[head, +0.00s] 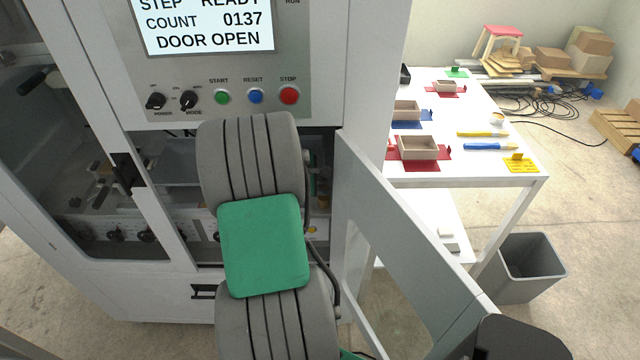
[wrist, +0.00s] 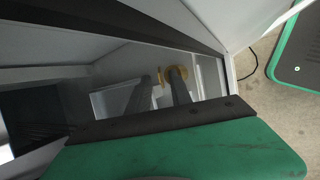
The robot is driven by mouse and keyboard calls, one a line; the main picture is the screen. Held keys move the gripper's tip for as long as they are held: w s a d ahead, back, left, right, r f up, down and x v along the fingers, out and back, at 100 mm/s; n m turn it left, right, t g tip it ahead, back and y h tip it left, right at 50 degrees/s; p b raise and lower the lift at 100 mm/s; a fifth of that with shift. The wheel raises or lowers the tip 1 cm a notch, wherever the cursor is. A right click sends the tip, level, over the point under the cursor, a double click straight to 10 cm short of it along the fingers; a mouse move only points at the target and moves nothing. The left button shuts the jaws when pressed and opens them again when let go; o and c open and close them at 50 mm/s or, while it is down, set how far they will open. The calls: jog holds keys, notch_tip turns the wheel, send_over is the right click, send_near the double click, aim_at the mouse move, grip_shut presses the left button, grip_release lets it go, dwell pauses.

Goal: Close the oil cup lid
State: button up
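In the wrist view a small brass-coloured round part (wrist: 178,73), which looks like the oil cup or its lid, sits beyond my fingers. Whether its lid is up or down I cannot tell. My gripper (wrist: 157,76) shows as two dark grey fingers with a gap between them. The right fingertip overlaps the brass part in the picture; whether they touch is unclear. Nothing is visibly held. In the head view my arm hides the gripper and reaches into the open machine (head: 180,190). A small yellow part (head: 312,230) shows there just right of my arm.
The machine's door (head: 405,215) stands open to the right of my arm. The control panel (head: 225,75) above reads DOOR OPEN. A white table (head: 460,180) with boxes on coloured mats and a grey bin (head: 528,270) stand at the right. Inside the machine, room around the arm is narrow.

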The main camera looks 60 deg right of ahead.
jog(key=shift+c, duration=0.4)
grip_shut()
dwell(0.9)
